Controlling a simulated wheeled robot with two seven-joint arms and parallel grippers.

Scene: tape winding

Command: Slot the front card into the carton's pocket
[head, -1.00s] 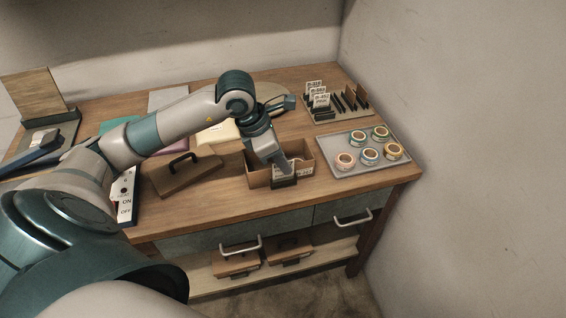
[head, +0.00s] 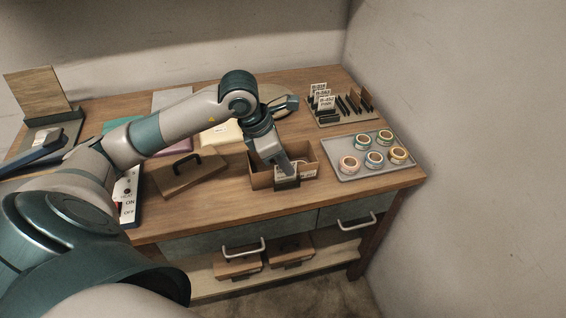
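My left gripper (head: 288,172) points down at the front of an open brown carton (head: 262,180) near the table's front edge. A dark pocket (head: 287,184) is on the outside of that wall, just below the fingertip. The far finger is hidden, so I cannot tell whether the fingers grip the card or how deep its lower edge sits. More white cards (head: 326,103) stand in a slotted rack (head: 348,118) at the back right. My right gripper is not in view.
A grey tray (head: 345,174) with several tape rolls (head: 373,159) lies right of the carton. A brown lid with a black handle (head: 187,180) lies to its left. An ON/OFF panel (head: 128,205) is at the left front. Drawers with handles (head: 243,246) are below the tabletop.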

